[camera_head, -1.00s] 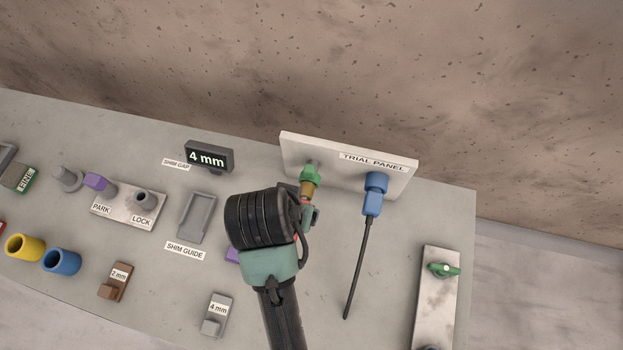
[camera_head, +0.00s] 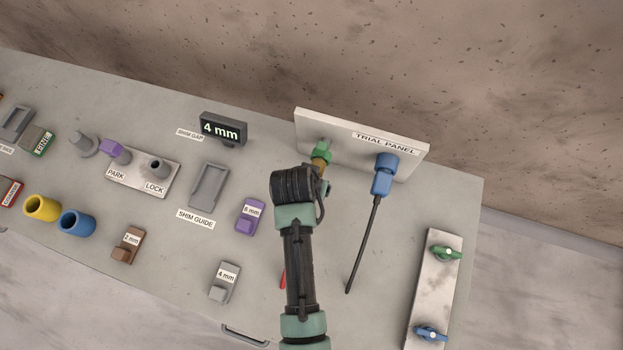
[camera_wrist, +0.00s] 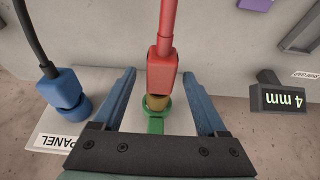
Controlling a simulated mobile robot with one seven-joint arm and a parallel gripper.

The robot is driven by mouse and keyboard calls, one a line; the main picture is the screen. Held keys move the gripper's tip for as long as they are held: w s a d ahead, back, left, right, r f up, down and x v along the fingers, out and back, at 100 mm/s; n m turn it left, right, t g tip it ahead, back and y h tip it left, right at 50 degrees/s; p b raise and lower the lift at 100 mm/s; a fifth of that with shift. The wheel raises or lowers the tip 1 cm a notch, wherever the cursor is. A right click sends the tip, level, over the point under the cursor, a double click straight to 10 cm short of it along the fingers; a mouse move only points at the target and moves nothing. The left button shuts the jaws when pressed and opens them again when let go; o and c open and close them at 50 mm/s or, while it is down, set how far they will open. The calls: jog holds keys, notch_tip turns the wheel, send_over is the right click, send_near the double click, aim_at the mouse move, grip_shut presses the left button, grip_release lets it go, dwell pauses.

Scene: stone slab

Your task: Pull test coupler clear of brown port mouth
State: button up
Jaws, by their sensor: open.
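The test coupler is most likely the red plug (camera_wrist: 161,72) with a red cable in the wrist view. It stands at the brown port mouth (camera_wrist: 157,102), which shows as a brown ring by the green collar (camera_wrist: 153,117). I cannot tell how deep it sits. My gripper (camera_wrist: 160,75) is open, with one blue finger on each side of the red plug and gaps visible. In the head view, the brown part (camera_head: 319,163) and green collar (camera_head: 322,149) show on the trial panel (camera_head: 345,129); my wrist hides most of the plug.
A blue plug (camera_head: 383,175) with a black cable sits right of the green collar on the panel. A purple 6 mm block (camera_head: 250,217) and the shim guide (camera_head: 209,187) lie to the left. A plate with green and blue knobs (camera_head: 432,292) lies at the right.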

grip_shut()
dwell(0.5)
jog(key=shift+s+a+p, duration=0.3)
jog(key=shift+s+p, duration=0.3)
jog(key=shift+s, duration=0.35)
jog(key=shift+s+a+p, duration=0.3)
jog(key=shift+s+p, duration=0.25)
jog(key=shift+s, duration=0.4)
